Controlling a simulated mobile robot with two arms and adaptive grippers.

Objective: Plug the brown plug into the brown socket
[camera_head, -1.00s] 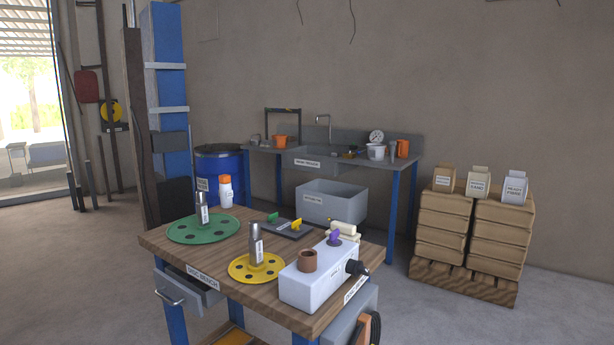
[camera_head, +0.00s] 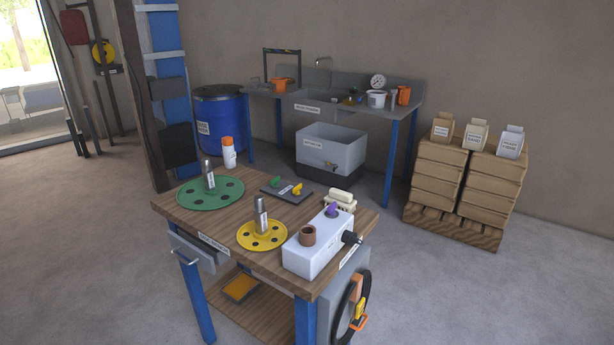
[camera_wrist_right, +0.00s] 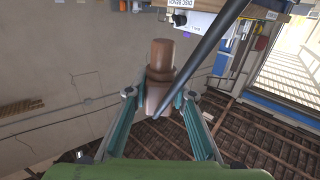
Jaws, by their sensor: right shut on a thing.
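The brown plug (camera_wrist_right: 160,70) is in the right wrist view, a stepped brown cylinder pointing away from the wrist. My right gripper (camera_wrist_right: 158,96) is shut on it, with one finger on each side. The brown socket (camera_head: 307,236) is a brown round piece standing on top of the white box (camera_head: 305,260) at the front right of the wooden bench. In the head view neither gripper shows, so the distance between plug and socket cannot be told there. My left gripper is in neither view.
A purple piece (camera_head: 333,210) is also on the white box, and a black knob (camera_head: 351,238) sticks out of its side. A yellow disc (camera_head: 262,236) and a green disc (camera_head: 210,193) lie left on the bench. A dark cable-like strip (camera_wrist_right: 205,50) crosses the right wrist view.

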